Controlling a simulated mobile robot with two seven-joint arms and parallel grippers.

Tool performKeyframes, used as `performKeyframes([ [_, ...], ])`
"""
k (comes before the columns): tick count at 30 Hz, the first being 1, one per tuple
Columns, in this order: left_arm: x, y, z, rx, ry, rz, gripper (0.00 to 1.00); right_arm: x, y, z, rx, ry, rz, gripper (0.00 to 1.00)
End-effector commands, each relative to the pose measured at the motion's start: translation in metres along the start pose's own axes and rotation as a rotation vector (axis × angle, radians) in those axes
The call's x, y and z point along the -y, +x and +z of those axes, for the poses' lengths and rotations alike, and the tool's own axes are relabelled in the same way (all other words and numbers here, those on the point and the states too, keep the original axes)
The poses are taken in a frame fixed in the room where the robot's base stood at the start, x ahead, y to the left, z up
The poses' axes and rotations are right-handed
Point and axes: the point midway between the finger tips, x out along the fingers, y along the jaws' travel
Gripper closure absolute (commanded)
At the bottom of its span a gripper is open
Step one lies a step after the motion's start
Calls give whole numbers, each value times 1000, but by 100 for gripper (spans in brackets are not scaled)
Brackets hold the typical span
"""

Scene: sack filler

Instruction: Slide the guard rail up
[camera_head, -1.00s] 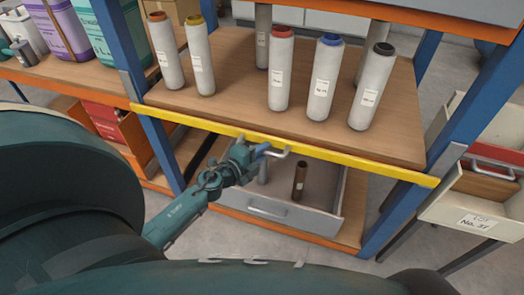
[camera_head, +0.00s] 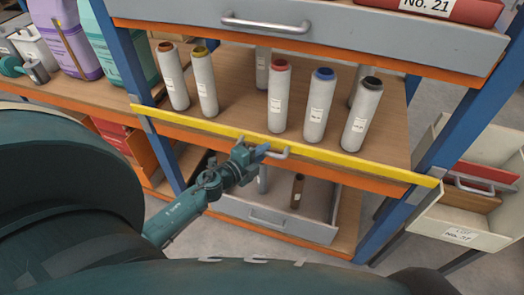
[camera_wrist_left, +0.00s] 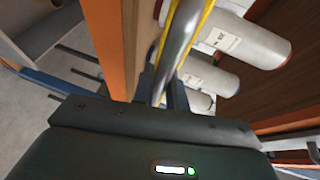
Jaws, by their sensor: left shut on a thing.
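The yellow guard rail (camera_head: 350,161) runs across the front of the middle shelf, between the blue uprights, and overlaps the shelf's front edge. A grey bar handle (camera_head: 279,154) sticks out from it. My left gripper (camera_head: 262,151) is shut on this handle. In the left wrist view, the silver handle (camera_wrist_left: 181,38) runs down between the fingers (camera_wrist_left: 168,97), with a strip of the yellow rail (camera_wrist_left: 204,18) beside it. The fingers partly hide the handle. My right gripper is not in view.
Several white cylinders with coloured caps, such as the red-capped one (camera_head: 279,98), stand on the shelf (camera_head: 236,112) behind the rail. A grey drawer (camera_head: 280,223) stands open below, with a brown cylinder (camera_head: 297,191) inside. A closed drawer (camera_head: 330,38) is above.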

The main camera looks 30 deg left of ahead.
Motion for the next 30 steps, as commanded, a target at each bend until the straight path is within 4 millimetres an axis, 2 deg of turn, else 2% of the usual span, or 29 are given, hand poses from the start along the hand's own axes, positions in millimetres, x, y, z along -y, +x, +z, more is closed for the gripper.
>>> performKeyframes([
  [1,7,0,0,-1,2,-9,100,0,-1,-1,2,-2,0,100],
  [9,8,1,0,-1,2,-13,100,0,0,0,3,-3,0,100],
  [10,8,1,0,-1,2,-13,85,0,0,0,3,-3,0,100],
  [18,6,1,0,0,2,-10,64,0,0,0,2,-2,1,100],
  [26,4,-2,0,0,1,-5,64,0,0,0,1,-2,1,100],
  [30,2,-15,0,0,1,-3,64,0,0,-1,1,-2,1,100],
])
